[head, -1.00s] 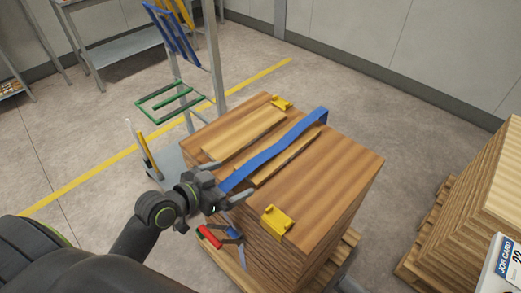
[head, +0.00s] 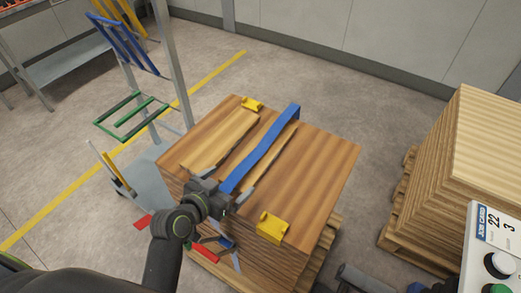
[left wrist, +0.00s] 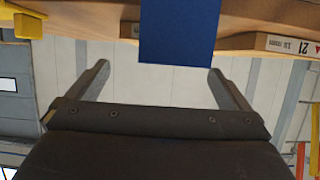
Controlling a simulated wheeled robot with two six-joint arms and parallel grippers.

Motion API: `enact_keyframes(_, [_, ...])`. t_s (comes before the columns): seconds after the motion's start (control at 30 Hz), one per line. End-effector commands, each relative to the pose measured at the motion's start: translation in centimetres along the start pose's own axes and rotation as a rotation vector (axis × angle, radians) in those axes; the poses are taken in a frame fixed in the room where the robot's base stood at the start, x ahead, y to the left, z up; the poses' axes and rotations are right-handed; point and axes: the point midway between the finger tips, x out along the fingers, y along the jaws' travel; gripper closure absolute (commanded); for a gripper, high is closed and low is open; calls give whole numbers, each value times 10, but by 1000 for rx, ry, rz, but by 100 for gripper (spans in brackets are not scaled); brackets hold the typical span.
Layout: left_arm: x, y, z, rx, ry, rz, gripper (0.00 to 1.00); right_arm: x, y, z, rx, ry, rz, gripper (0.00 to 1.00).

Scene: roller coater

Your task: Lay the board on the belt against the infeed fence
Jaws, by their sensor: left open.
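A pale board (head: 217,143) appears to lie flat on the brown top of the wood stack (head: 315,155). My left gripper (head: 218,181) is open at the near end of the board. Its fingers are spread to either side of the blue strip. In the left wrist view the blue strip (left wrist: 180,30) reaches down between the open fingers, which look apart from it. The belt and infeed fence cannot be made out.
Yellow blocks sit at the stack's far edge (head: 252,104) and near corner (head: 271,228). A cart with a green frame (head: 130,115) stands at left. Another wood stack (head: 480,150) and a panel with a job card (head: 490,225) are at right. Open floor lies between.

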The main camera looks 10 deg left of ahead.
Motion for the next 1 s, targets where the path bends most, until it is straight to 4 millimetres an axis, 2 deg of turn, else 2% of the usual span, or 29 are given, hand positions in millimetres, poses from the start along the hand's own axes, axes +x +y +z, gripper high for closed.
enact_keyframes(0.1, [20, 0, -2, -1, 0, 1, 0, -5, -1, 0, 1, 0, -2, 100])
enact_keyframes(0.23, [38, 0, -2, -1, 1, 1, 0, -7, -5, -1, 3, 0, -7, 100])
enact_keyframes(0.57, [56, 0, -2, 0, 0, 1, 0, -12, -11, -1, 6, 0, -15, 100])
enact_keyframes(0.83, [88, -3, -5, 0, -1, 1, 0, -22, -7, -2, 5, 0, -11, 100])
enact_keyframes(1.0, [100, -3, -4, -1, 0, -1, 0, -24, -4, -3, 3, 0, -7, 100])
